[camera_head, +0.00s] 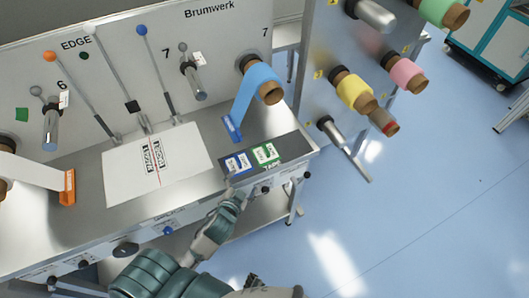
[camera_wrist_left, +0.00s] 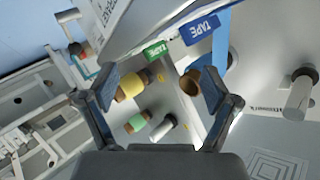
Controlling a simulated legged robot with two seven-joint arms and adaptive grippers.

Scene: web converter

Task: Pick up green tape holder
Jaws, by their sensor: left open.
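The green tape holder (camera_head: 266,153) lies on a dark strip at the right end of the steel bench, right of the blue tape holder (camera_head: 238,163). In the left wrist view, the green tape holder (camera_wrist_left: 157,49) shows beyond and between the finger tips, apart from them, and the blue tape holder (camera_wrist_left: 200,30) is to its right. My left gripper (camera_head: 233,184) is at the bench's front edge, just in front of and left of the holders. Its fingers (camera_wrist_left: 156,88) are spread with nothing between them. My right gripper is not in view.
A blue roll (camera_head: 262,82) hangs behind the holders, its strip reaching down to the bench. A white printed sheet (camera_head: 190,165) lies to the left. Levers (camera_head: 105,120) stand along the back panel. Yellow (camera_head: 352,90) and pink (camera_head: 405,72) rolls are at the right.

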